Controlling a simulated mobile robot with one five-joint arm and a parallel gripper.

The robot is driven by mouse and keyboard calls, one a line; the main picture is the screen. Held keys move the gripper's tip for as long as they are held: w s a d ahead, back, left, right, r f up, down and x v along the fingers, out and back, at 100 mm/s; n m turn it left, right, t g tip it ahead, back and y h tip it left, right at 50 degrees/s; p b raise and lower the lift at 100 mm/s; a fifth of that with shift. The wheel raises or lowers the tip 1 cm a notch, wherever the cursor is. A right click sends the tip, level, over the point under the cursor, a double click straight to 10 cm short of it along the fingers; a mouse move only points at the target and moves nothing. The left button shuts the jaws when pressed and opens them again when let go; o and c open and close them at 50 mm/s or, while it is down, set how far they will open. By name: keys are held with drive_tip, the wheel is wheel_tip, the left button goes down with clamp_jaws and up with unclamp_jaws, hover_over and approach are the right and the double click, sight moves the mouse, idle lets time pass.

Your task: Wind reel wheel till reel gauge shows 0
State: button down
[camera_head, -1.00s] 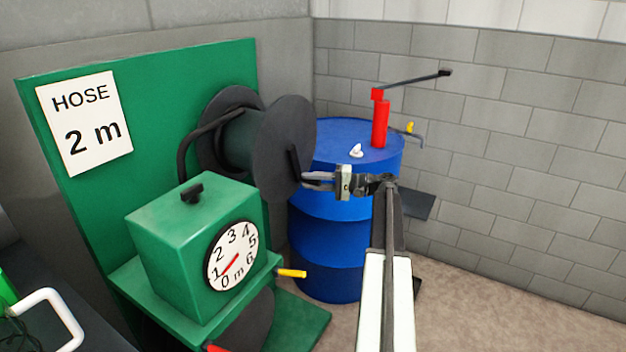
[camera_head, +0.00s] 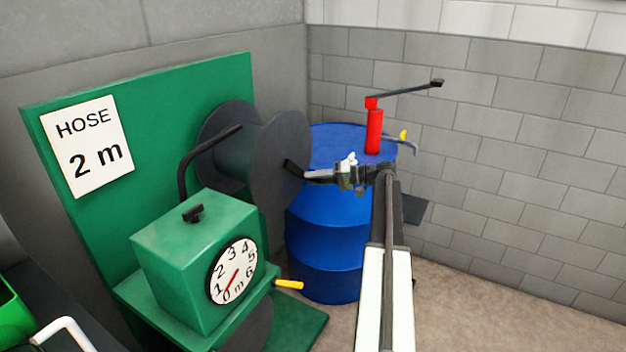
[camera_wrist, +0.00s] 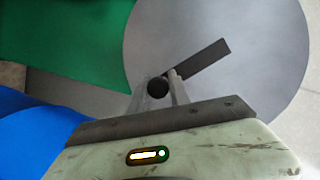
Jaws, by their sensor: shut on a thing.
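The reel wheel (camera_head: 276,160) is a dark grey disc on the hose reel in front of the green board. It carries a short dark crank arm with a round grip (camera_wrist: 157,88). My gripper (camera_head: 308,177) is shut on that grip, which shows between the fingers in the wrist view (camera_wrist: 166,90). The crank arm (camera_wrist: 203,62) slants up to the right from the grip there.
A sign (camera_head: 88,147) reads HOSE 2 m on the green board (camera_head: 180,100). A blue drum (camera_head: 325,255) with a red pump (camera_head: 374,132) stands behind my gripper. Bare floor lies at right.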

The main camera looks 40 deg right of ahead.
drive_tip(key=shift+w+r, duration=0.1)
drive_tip(key=c, duration=1.2)
unclamp_jaws()
drive_tip(key=shift+d, duration=0.1)
drive_tip(key=p+v, duration=0.1)
drive_tip(key=v, duration=0.6)
drive_tip(key=shift+s+d, duration=0.25)
